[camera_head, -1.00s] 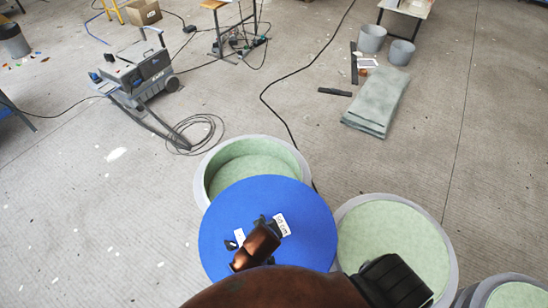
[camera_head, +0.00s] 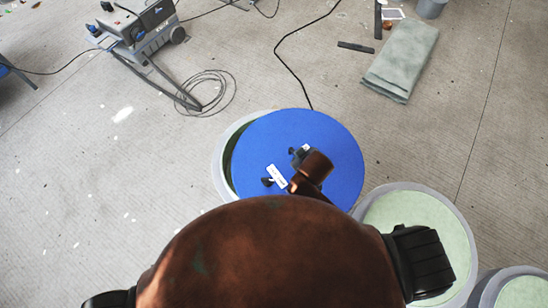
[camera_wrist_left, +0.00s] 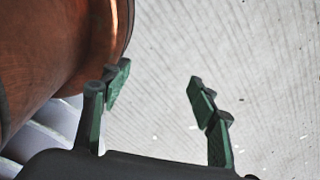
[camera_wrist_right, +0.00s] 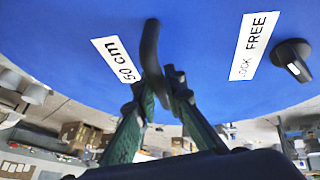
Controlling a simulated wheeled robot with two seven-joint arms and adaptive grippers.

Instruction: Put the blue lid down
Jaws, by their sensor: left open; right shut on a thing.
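The round blue lid (camera_head: 338,145) is in the middle of the head view. It overlaps most of a round grey mould (camera_head: 224,168), whose rim and a dark strip of opening show at its left. I cannot tell whether they touch. My right gripper (camera_wrist_right: 166,82) is shut on the lid's dark handle (camera_wrist_right: 150,45) in the right wrist view. White labels "50 cm" and "LOCK FREE" and a black knob (camera_wrist_right: 291,53) show on the lid. My left gripper (camera_wrist_left: 155,82) is open and empty over bare floor in the left wrist view.
A second mould with a pale green inside (camera_head: 425,222) stands at the right, and another (camera_head: 522,292) at the lower right corner. A grey machine (camera_head: 140,25), coiled cable (camera_head: 212,92) and folded grey-green sheets (camera_head: 402,60) lie farther off.

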